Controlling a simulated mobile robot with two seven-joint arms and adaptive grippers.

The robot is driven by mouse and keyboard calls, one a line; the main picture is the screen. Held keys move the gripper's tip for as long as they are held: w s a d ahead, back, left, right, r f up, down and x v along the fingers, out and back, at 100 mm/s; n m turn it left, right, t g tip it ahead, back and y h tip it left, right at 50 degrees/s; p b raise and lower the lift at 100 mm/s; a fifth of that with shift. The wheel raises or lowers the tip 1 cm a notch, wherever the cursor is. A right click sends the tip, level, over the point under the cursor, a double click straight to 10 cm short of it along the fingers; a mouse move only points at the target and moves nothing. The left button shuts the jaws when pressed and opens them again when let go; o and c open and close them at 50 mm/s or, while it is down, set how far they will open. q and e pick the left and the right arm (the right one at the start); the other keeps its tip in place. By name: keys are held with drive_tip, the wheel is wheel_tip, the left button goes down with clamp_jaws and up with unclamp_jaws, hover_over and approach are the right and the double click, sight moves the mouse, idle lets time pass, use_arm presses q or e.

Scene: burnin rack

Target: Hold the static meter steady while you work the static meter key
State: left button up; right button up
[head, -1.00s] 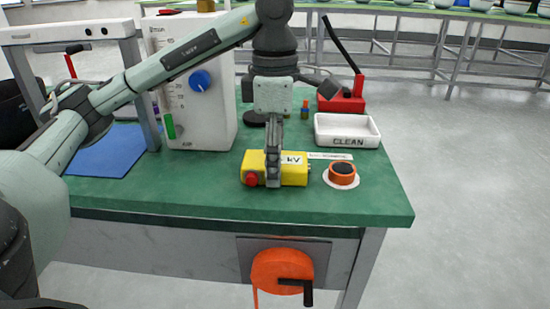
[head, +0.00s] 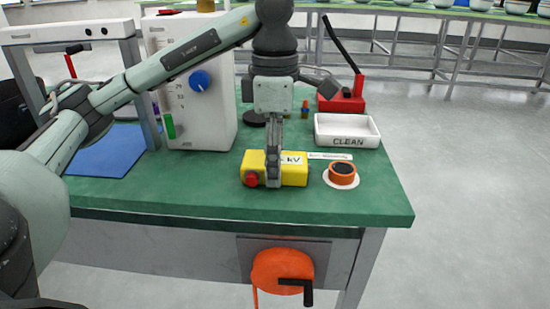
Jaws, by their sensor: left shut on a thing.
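The static meter (head: 293,173) is a yellow box with a white "kV" label, lying on the green bench top near its front edge. A red round key (head: 251,179) sits on its left end. My left gripper (head: 273,180) comes down from above and is shut on the meter, its fingers across the body just right of the red key. The far finger is mostly hidden. My right gripper is not in view.
An orange-rimmed round pot (head: 343,173) on a white disc stands right of the meter. Behind are a white "CLEAN" tray (head: 347,141) and a red stand (head: 342,103). A white cabinet with a blue knob (head: 199,81) stands back left. An orange crank reel (head: 281,271) hangs on the bench front.

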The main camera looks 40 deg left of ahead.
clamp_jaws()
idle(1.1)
